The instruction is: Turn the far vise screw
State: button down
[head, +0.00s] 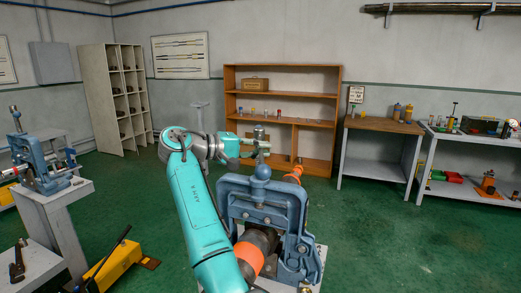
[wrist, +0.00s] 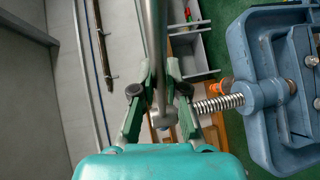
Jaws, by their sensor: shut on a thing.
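A blue pipe vise (head: 296,235) stands large in the middle of the head view, its screw upright at the top. It also shows at the right of the wrist view (wrist: 262,55), with the bare threaded screw (wrist: 220,103) running out of it. A grey metal handle bar (wrist: 156,30) crosses the screw's end. My gripper (wrist: 160,72) is shut on this bar, one green finger on each side. In the head view my gripper (head: 256,146) is at the screw's top, above the vise; its fingertips are small there. A second blue vise (head: 40,165) stands at the left, apart from my gripper.
A dark pipe with an orange collar (head: 249,258) lies through the middle vise. A yellow tool (head: 112,266) is on the floor at lower left. A wooden shelf (head: 315,75) and workbenches (head: 382,126) line the back. Green floor (head: 400,230) is clear at the right.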

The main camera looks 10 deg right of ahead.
jog(key=shift+r, duration=0.15)
jog(key=c, duration=1.2)
grip_release()
jog(key=shift+a, duration=0.15)
jog(key=v, duration=1.1)
jog(key=shift+a, duration=0.4)
jog(key=shift+s, duration=0.1)
